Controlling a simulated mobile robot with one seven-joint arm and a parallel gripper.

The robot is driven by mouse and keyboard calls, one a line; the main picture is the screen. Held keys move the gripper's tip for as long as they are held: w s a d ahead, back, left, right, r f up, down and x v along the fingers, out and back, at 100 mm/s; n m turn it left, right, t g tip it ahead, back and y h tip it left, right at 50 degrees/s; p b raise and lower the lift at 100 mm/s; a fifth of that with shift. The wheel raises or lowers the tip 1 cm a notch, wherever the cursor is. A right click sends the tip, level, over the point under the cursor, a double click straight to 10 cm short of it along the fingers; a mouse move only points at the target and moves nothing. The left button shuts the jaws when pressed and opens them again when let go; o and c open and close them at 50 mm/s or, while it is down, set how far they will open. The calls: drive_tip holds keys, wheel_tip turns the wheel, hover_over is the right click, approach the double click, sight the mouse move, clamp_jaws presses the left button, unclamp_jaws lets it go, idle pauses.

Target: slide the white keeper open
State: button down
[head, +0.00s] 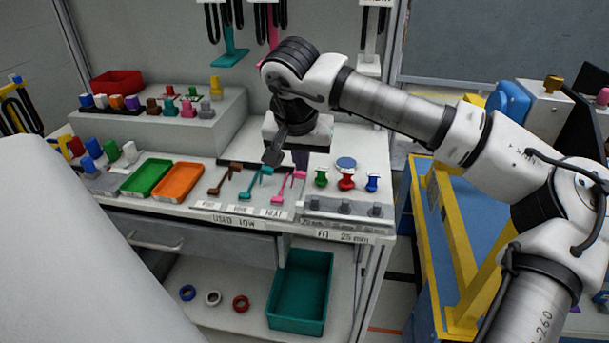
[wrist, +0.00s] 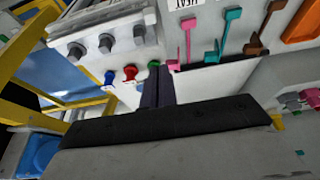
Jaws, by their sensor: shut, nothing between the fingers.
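My gripper (head: 273,155) is shut and empty, pointing down over the worktop near the brown and teal levers. In the wrist view its dark fingers (wrist: 157,88) are together, beside the green knob. I cannot pick out a white keeper for sure in either view. The teal lever (head: 262,180) is just below and left of the fingertips, and the pink lever (head: 290,185) is to the right. The brown lever (head: 226,178) is to the left. My wrist and the gripper body hide part of the worktop and the wall behind.
Green (head: 321,178), red (head: 346,179) and blue (head: 372,183) knobs stand right of the levers. In front of them is a grey panel with several dark knobs (head: 345,209). Orange (head: 178,182) and green (head: 147,178) trays lie left. A raised step (head: 200,130) holds several coloured pieces.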

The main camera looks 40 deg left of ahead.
drive_tip(key=shift+v, duration=1.25)
drive_tip(key=shift+w, duration=0.1)
